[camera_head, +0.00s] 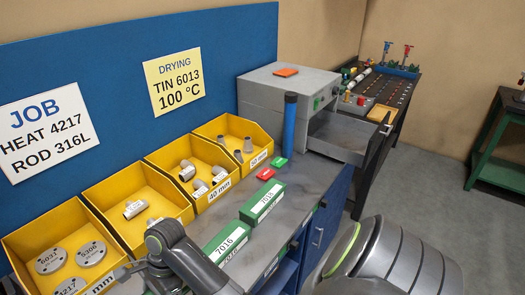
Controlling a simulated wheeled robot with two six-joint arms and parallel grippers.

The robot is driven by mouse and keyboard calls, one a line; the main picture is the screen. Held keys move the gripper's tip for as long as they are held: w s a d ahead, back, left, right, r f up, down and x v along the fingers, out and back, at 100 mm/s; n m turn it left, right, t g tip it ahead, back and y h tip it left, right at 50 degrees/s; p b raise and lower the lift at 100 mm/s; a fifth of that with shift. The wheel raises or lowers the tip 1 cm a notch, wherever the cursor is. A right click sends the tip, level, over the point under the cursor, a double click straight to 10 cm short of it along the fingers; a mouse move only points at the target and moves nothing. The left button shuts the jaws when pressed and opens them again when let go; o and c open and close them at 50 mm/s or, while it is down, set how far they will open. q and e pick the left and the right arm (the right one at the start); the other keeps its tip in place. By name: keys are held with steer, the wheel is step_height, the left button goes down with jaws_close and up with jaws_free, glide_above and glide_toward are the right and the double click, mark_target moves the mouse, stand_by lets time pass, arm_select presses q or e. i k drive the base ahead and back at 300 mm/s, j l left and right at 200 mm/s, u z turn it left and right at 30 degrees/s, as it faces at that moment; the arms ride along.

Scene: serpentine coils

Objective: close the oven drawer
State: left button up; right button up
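The grey oven (275,92) stands on the bench against the blue back panel. Its drawer (343,138) is pulled out to the right, and its open inside and front panel show. A grey arm link of mine (172,242) rises from the bottom edge, left of centre. A large rounded grey part of mine fills the lower right. No gripper fingers can be made out near the drawer, and nothing of mine touches it.
A blue upright cylinder (289,124) stands in front of the oven, near the drawer. Yellow bins (233,128) line the back. A dark rack table (385,88) stands beyond the drawer.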

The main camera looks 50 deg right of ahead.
mark_target(352, 141)
steer(key=k+z, duration=0.1)
steer(key=k, duration=0.55)
steer(key=l+z, duration=0.1)
steer(key=z, duration=2.5)
steer(key=i+z, duration=0.2)
steer(key=i, duration=0.25)
steer(key=i+j+z, duration=0.15)
steer(key=i, duration=1.55)
steer(key=i+u, duration=0.45)
steer(key=i, duration=0.15)
steer(key=i+l+u, duration=0.2)
steer(key=i+u, duration=0.5)
steer(key=u, duration=0.2)
steer(key=i+u, duration=0.25)
steer(key=u, duration=0.2)
steer(key=i+l+u, duration=0.15)
steer(key=u, duration=0.3)
steer(key=j+u, duration=0.15)
steer(key=i+j, duration=0.05)
steer(key=j, duration=0.05)
